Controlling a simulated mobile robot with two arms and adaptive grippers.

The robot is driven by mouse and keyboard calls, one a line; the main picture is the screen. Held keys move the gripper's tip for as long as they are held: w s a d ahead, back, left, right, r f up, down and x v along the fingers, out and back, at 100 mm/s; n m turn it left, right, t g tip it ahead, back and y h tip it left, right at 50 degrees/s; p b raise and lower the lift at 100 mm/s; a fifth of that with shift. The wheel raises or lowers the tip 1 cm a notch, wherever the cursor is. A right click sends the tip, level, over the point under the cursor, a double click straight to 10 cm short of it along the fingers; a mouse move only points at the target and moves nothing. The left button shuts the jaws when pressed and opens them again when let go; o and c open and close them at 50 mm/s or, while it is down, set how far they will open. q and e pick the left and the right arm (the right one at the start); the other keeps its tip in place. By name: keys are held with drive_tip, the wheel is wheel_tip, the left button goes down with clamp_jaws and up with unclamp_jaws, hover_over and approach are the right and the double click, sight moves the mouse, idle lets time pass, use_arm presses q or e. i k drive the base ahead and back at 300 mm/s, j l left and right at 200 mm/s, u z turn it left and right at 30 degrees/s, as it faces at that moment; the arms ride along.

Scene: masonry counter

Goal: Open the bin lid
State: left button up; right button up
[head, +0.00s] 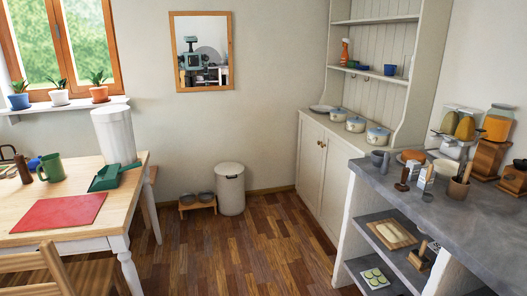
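A cream cylindrical bin (231,195) stands upright on the wooden floor against the back wall, left of the cabinet. Its round lid (229,169) looks shut. A small dark mark shows on the front just below the lid. Neither of my grippers is in the head view, and nothing touches the bin.
A low stand with two bowls (197,200) is just left of the bin. A wooden table (130,185) with a tall white container (114,135) is at left. A cabinet (325,165) and a grey counter (440,205) line the right. The floor (225,250) between is clear.

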sight(226, 169)
drive_tip(key=i+u, duration=0.2)
drive_tip(key=i, duration=1.85)
